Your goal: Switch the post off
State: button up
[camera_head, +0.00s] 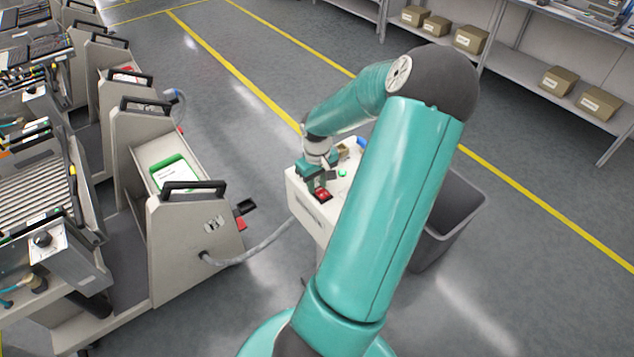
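The post (309,213) is a pale box-topped stand in the middle of the view, with a grey cable joining its side. On its top I see a red switch (321,194) and a small green light (342,173). My gripper (316,187) is at the post's top, pointing down, right beside the red switch. I cannot tell whether it touches the switch. Its fingers are small and partly hidden, so their opening does not show. My teal arm hides the right part of the post.
Feeder trolleys (190,247) with dark handles stand in a row on the left. A grey cable (250,256) runs from the nearest one to the post. A dark grey bin (455,225) stands right of the post. Shelves with cardboard boxes (558,80) are at the back right.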

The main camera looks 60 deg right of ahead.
jog(key=shift+c, duration=1.1)
jog(key=shift+s+a+r+t+h, duration=0.15)
jog(key=shift+s+t+h, duration=0.15)
jog(key=shift+t, duration=0.45)
jog(key=shift+s+a+r+t+h, duration=0.1)
jog(key=shift+s+t+h, duration=0.1)
jog(key=shift+t+h, duration=0.4)
jog(key=shift+r+t, duration=0.1)
jog(key=shift+t, duration=0.55)
jog(key=shift+o, duration=0.2)
jog(key=shift+c, duration=0.2)
jog(key=o, duration=1)
jog(key=shift+r, duration=0.1)
